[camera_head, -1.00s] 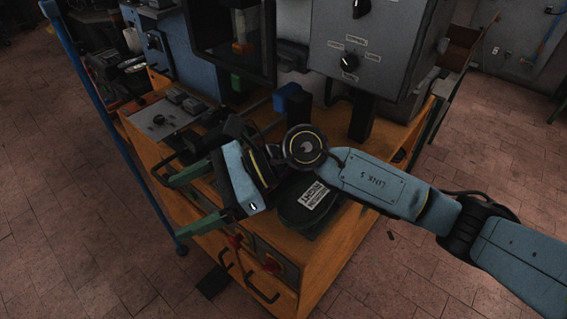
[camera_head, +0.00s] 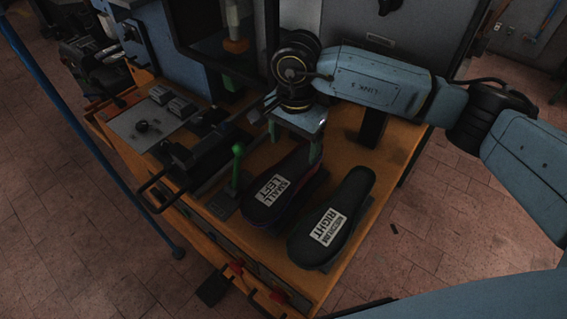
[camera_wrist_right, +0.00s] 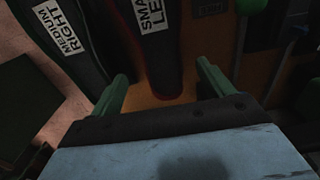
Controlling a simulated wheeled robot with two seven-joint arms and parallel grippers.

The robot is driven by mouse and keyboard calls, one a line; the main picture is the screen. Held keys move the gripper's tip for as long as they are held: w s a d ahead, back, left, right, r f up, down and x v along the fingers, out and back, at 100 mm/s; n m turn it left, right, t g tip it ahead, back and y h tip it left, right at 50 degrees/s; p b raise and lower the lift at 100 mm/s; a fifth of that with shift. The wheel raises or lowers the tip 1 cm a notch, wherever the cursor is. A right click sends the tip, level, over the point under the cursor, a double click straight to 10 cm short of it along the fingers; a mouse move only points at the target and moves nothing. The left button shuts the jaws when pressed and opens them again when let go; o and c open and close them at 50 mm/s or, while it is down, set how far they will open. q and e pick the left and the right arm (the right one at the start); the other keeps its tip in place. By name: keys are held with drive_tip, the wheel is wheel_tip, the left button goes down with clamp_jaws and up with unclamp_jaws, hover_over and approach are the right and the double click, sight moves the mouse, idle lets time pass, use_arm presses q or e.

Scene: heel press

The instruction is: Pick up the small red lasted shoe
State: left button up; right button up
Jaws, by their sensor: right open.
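The small shoe (camera_head: 262,207), dark with a reddish edge and a "SMALL LEFT" label, lies on the wooden bench top, its far end partly hidden by my right gripper. My right gripper (camera_head: 294,146) is open above that far end, with its green fingers pointing down. In the right wrist view, the shoe's dark red end (camera_wrist_right: 165,72) lies between the two spread green fingertips (camera_wrist_right: 162,76). I cannot tell how high the fingers are above it. My left gripper is not in view.
A larger dark shoe (camera_head: 340,203) labelled "MEDIUM RIGHT" lies close to the right. A green-knobbed lever (camera_head: 236,165) stands close to the left. A grey control box (camera_head: 405,25) and the press frame stand behind. The bench front edge is near.

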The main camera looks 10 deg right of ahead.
sight(293, 171)
drive_tip(key=f, duration=0.7)
drive_tip(key=shift+s+p, duration=0.3)
drive_tip(key=shift+s, duration=0.1)
drive_tip(key=shift+w+a+f, duration=0.1)
drive_tip(key=shift+f, duration=0.9)
wheel_tip(293, 171, down, 4)
drive_tip(key=shift+w+r+p, duration=0.1)
drive_tip(key=shift+r+p, duration=0.15)
drive_tip(key=shift+p, duration=0.2)
drive_tip(key=shift+f, duration=0.2)
drive_tip(key=shift+c, duration=0.6)
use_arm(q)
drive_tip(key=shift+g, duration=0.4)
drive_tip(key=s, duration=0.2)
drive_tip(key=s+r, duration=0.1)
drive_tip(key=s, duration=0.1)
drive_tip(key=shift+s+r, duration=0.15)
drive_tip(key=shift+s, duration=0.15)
use_arm(e)
drive_tip(key=c, duration=1.1)
